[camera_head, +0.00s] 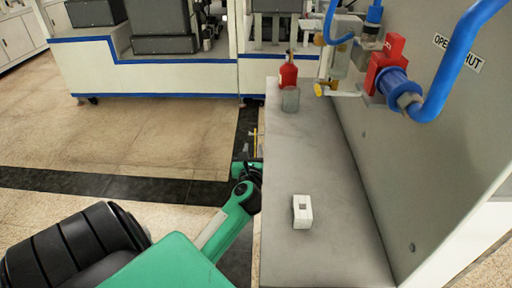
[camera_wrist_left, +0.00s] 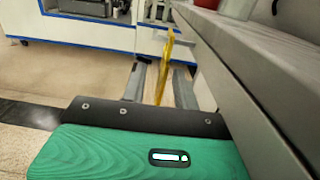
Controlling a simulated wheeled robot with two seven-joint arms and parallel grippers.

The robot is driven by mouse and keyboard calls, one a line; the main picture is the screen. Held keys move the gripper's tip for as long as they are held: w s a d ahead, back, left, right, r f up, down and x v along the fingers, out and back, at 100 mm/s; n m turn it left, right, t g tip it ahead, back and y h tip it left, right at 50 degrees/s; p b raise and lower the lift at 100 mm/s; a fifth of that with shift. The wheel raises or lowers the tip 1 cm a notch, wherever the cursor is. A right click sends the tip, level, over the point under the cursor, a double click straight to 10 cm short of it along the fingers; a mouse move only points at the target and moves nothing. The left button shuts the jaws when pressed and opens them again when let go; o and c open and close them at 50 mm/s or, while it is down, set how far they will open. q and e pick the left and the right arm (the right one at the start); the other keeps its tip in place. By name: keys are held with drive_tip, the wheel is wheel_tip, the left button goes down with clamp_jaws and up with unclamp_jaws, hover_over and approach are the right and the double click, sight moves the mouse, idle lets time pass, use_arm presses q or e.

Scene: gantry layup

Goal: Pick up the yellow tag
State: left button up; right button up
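A thin yellow strip, which looks like the yellow tag (camera_wrist_left: 163,75), stands upright between the two grey fingers of my left gripper (camera_wrist_left: 160,82) in the left wrist view. The fingers are apart, with a gap on each side of the strip. In the head view my left gripper (camera_head: 252,160) is beside the left edge of the grey bench, partly hidden by my arm. A small bit of yellow (camera_head: 254,140) shows at that edge. My right gripper is not in view.
The grey bench (camera_head: 300,160) holds a white block (camera_head: 302,211), a red bottle (camera_head: 288,72) and a small grey jar (camera_head: 291,99). A wall panel with a red valve (camera_head: 385,62) and blue pipe (camera_head: 450,62) rises on the right. Open floor lies left.

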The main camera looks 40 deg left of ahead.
use_arm(q)
drive_tip(key=shift+x, duration=2.95)
drive_tip(key=shift+w+d, duration=0.15)
drive_tip(key=shift+d, duration=0.05)
clamp_jaws()
